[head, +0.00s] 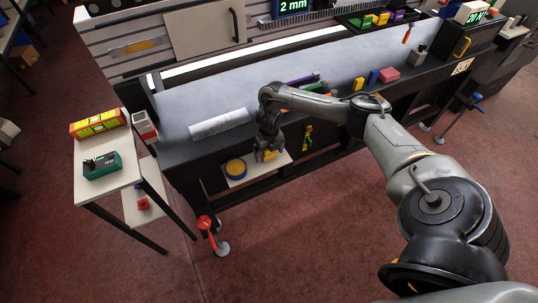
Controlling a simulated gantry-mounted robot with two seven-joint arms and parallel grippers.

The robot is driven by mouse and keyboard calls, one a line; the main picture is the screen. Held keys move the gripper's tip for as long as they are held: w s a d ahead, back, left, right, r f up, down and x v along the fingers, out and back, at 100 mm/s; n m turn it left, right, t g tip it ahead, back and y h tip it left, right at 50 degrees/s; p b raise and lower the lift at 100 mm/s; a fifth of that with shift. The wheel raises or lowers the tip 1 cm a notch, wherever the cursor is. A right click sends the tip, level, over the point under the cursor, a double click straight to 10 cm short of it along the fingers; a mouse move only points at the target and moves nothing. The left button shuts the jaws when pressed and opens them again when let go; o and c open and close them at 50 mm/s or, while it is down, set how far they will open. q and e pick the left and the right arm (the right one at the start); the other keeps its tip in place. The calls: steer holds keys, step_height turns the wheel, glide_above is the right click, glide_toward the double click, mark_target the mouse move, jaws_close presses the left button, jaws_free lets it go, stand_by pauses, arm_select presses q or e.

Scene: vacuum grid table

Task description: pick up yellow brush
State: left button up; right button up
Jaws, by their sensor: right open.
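My right gripper (267,148) points down at the front edge of the grid table (300,75), above a small pale shelf (251,173). It is open. A small yellow thing (270,155) shows right at its fingertips and is partly hidden by them. It may be the yellow brush, but it is too small to be sure, and I cannot tell whether the fingers touch it. A round yellow and blue thing (235,168) lies on the shelf to the left. My left gripper is not in view.
Purple, green and orange tools (303,80) lie behind my forearm. A yellow block (358,84) and a pink block (389,75) stand further right. A side table (110,185) holds a green device (102,166).

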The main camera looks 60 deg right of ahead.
steer(key=shift+f, duration=0.2)
steer(key=c, duration=1.2)
steer(key=shift+c, duration=0.2)
steer(key=shift+r, duration=0.15)
steer(key=shift+r, duration=0.5)
step_height(320, 180, up, 3)
steer(key=shift+r+p, duration=0.15)
steer(key=shift+p, duration=0.55)
steer(key=s+d+r+p, duration=0.2)
steer(key=s+r, duration=0.4)
steer(key=s, duration=0.5)
steer(key=shift+s+d+r, duration=0.2)
